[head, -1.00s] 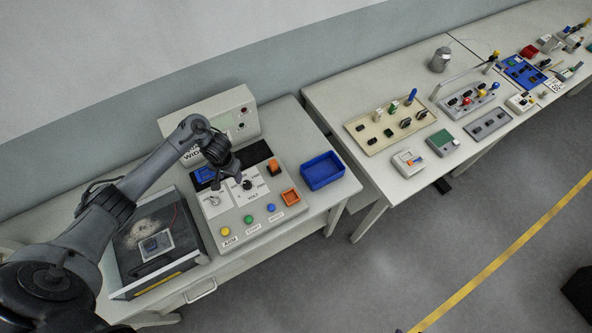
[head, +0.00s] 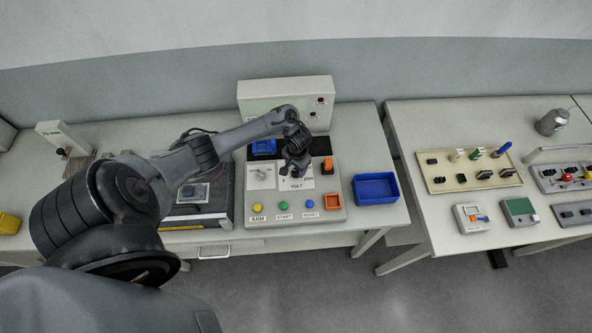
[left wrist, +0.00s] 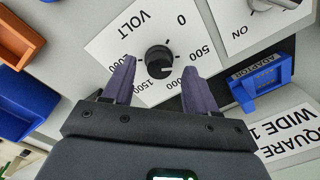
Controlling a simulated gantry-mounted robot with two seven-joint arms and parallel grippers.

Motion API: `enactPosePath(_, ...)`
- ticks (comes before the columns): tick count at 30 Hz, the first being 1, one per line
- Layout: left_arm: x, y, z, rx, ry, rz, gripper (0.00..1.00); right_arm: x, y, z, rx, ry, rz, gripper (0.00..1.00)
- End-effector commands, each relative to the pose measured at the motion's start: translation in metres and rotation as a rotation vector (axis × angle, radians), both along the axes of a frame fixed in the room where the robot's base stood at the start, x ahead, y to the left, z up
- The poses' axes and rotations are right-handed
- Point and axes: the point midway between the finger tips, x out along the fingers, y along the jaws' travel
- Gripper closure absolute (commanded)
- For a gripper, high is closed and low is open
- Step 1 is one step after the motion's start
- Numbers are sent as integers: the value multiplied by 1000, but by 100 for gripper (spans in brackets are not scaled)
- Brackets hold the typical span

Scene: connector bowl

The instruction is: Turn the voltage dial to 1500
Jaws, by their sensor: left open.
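The voltage dial (left wrist: 158,60) is a round black knob on a white plate (left wrist: 112,42) marked VOLT, 0, 500 and 1500; other marks are partly covered. In the left wrist view my left gripper (left wrist: 158,80) is open, with one purple-grey finger on each side of the dial. The fingertips reach about level with the knob; I cannot tell whether they touch it. Where the knob points is unclear. In the head view my left gripper (head: 295,174) is over the VOLT plate (head: 297,185) and hides the dial. My right gripper is not in view.
The control panel (head: 334,207) carries another white-plated knob (head: 262,175), an orange switch (head: 327,164), yellow, green and blue buttons and an orange tray (head: 333,201). A blue adaptor block (left wrist: 262,82) sits near the gripper. A blue bin (head: 376,188) stands right of the panel.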

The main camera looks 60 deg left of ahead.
Motion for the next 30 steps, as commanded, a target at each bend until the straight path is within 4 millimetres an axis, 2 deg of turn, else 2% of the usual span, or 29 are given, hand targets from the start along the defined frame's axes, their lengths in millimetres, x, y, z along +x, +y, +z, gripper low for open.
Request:
enactPosePath(5,0,0,-11,-1,-1,0,42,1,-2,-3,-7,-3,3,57)
enactPosePath(14,0,0,-12,-1,-1,0,42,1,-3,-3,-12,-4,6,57)
enactPosePath(17,0,0,-12,-1,-1,0,55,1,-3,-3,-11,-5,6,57)
enactPosePath(25,0,1,-12,0,-1,0,96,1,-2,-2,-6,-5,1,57)
enactPosePath(30,0,1,-12,0,-1,-5,98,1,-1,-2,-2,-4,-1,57)
